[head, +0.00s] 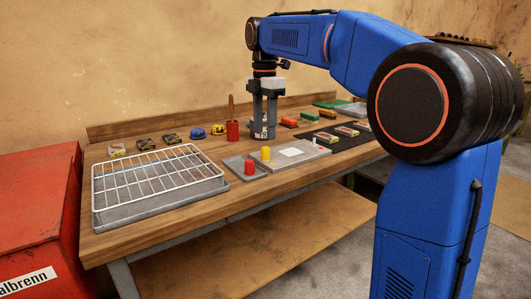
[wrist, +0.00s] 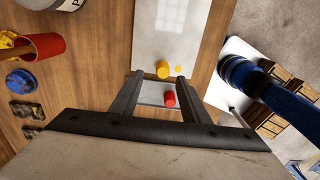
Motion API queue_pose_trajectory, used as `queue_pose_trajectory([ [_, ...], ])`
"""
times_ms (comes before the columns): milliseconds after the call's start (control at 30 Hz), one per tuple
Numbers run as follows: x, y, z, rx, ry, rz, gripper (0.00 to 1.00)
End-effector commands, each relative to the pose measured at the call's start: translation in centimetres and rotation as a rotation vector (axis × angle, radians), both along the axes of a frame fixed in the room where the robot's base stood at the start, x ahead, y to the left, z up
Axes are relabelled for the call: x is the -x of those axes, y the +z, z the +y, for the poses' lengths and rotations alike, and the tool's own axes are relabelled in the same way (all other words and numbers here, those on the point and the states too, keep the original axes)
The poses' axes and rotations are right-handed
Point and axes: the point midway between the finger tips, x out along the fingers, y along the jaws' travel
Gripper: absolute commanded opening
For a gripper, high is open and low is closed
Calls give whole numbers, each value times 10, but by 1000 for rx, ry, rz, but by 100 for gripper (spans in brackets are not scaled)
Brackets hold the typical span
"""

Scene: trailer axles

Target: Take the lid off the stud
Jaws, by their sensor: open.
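A yellow cap-like cylinder (head: 266,153) stands on the near left end of a light grey plate (head: 298,154). A red cap-like cylinder (head: 249,168) stands in a small grey tray (head: 237,162) beside the plate. I cannot tell which is the lid, and no bare stud shows clearly under either. My gripper (head: 265,136) points down above the bench, open and apart from both. In the wrist view, the yellow cylinder (wrist: 163,70) shows near the fingertips and the red cylinder (wrist: 169,99) between the fingers (wrist: 159,78).
A white wire rack (head: 158,178) over a tray fills the left of the bench. A red cup (head: 232,130) with a handle in it stands behind the small tray. A white-labelled can (wrist: 48,4) is partly visible. A dark mat (head: 330,142) with small parts lies right.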

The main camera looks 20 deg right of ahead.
Motion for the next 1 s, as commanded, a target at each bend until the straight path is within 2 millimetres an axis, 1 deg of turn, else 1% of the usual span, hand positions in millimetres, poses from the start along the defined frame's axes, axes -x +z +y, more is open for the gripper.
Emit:
queue_pose_trajectory([
  [100,0,-12,0,0,0,1,42],
  [267,1,-19,0,0,0,1,42],
  [333,2,-25,0,0,0,1,42],
  [500,8,-48,0,0,0,1,42],
  [633,7,-62,0,0,0,1,42],
  [733,7,-67,0,0,0,0,42],
  [967,6,-68,0,0,-1,0,42],
  [1000,6,-68,0,0,-1,0,32],
])
